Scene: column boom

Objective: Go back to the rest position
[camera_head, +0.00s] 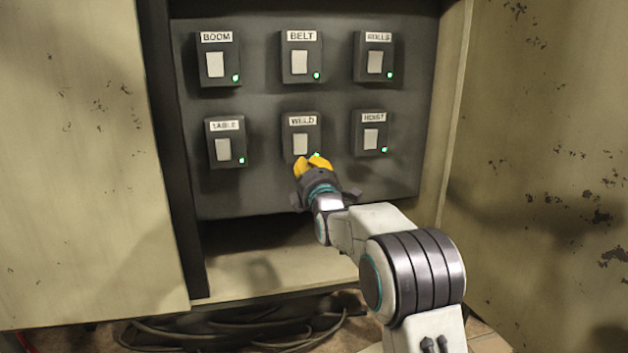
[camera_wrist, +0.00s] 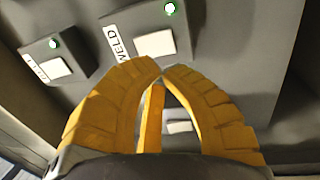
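My gripper (camera_head: 314,160) is in front of the lower edge of the WELD switch box (camera_head: 301,124). Its yellow fingers curve together, and in the wrist view (camera_wrist: 161,70) the tips meet with nothing between them. The WELD box with its pale rocker and lit green lamp also shows in the wrist view (camera_wrist: 155,43), just beyond the fingertips. I cannot tell whether the tips touch the box. In the head view my fingers partly cover the lamp. My arm is stretched forward from the lower right.
The dark panel also carries the BOOM (camera_head: 215,65), BELT (camera_head: 300,63), ROLLS (camera_head: 374,62), TABLE (camera_head: 223,149) and HOIST (camera_head: 370,138) switches, all with green lamps lit. Cabinet doors stand left (camera_head: 80,160) and right (camera_head: 550,150). Cables (camera_head: 240,328) lie below.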

